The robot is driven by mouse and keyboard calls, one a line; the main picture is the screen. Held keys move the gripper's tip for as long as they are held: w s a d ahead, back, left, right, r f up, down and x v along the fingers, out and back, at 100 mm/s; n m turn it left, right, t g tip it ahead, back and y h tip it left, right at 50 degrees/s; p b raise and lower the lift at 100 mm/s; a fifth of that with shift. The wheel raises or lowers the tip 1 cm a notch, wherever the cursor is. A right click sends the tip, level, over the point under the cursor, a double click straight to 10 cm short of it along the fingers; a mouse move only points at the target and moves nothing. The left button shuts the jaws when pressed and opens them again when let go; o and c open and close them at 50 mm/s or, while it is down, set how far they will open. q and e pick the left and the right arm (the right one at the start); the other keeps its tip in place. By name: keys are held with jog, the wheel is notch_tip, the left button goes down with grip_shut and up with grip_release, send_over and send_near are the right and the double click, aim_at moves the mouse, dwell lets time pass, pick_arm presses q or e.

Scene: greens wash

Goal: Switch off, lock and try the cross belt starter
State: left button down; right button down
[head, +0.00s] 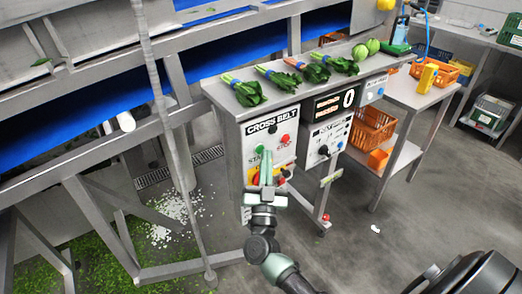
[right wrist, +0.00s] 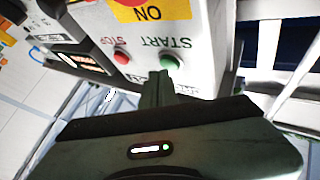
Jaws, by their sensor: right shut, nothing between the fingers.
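The cross belt starter (head: 273,132) is a pale box on the front of the steel bench, labelled CROSS BELT. It has a green START button (head: 259,149) and a red STOP button (head: 285,139). Both buttons also show upside down in the right wrist view, green START (right wrist: 169,62) and red STOP (right wrist: 121,57). Below them is a yellow plate (right wrist: 140,12) marked ON; in the head view my gripper partly covers the switch there. My right gripper (head: 267,160) is shut and empty, fingertips close to the green START button; contact cannot be told. My left gripper is out of view.
Bundled greens (head: 243,92) lie on the bench top. An orange crate (head: 372,128) sits on the shelf at right. The floor (head: 400,225) at right is mostly clear.

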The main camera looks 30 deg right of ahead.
jog(key=shift+w, duration=0.45)
dwell(0.3)
jog(key=shift+s, duration=0.15)
jog(key=shift+s+p, duration=0.5)
jog(key=shift+s, duration=0.2)
jog(key=s, duration=0.1)
jog(key=s+p, duration=0.1)
jog(key=s, duration=0.1)
jog(key=s+p, duration=0.1)
jog(key=s, duration=0.1)
jog(key=shift+d, duration=0.25)
dwell(0.7)
